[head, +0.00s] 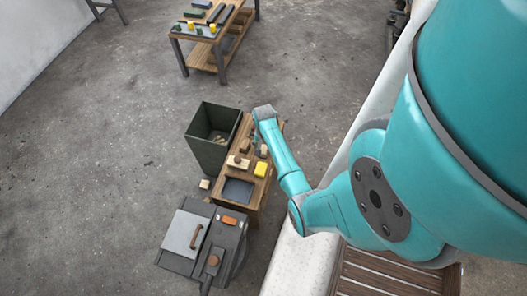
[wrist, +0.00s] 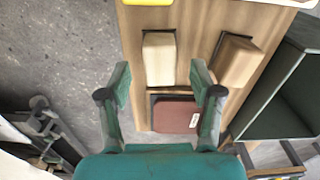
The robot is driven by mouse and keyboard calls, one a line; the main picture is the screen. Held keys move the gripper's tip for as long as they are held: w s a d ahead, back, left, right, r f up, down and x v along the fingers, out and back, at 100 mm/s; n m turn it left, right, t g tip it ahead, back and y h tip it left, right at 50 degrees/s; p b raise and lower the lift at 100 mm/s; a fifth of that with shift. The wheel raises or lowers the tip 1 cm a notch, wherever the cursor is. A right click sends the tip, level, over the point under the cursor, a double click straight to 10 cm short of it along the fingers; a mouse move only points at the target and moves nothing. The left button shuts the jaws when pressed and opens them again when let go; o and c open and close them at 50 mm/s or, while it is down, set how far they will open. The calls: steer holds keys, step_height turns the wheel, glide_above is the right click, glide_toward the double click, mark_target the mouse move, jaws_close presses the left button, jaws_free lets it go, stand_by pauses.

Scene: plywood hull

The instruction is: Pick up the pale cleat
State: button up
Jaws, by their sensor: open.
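In the wrist view, a pale cream block that looks like the pale cleat (wrist: 160,60) lies on the wooden bench top, ahead of my gripper (wrist: 160,78). My gripper is open and empty, with one finger on each side of the view. The pale block lies between the lines of the fingers, a little beyond their tips; no contact shows. A tanner wooden block (wrist: 237,62) lies to its right, outside the right finger. A reddish-brown block with a white label (wrist: 175,115) lies between the fingers, nearer the palm. In the head view, my arm partly hides the bench's right side.
Open floor lies toward the far table (head: 221,47).

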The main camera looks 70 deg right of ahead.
mark_target(264, 150)
steer(key=shift+f, duration=1.7)
jaws_close()
steer(key=shift+r, duration=0.15)
step_height(264, 150, up, 10)
steer(key=shift+f, duration=0.1)
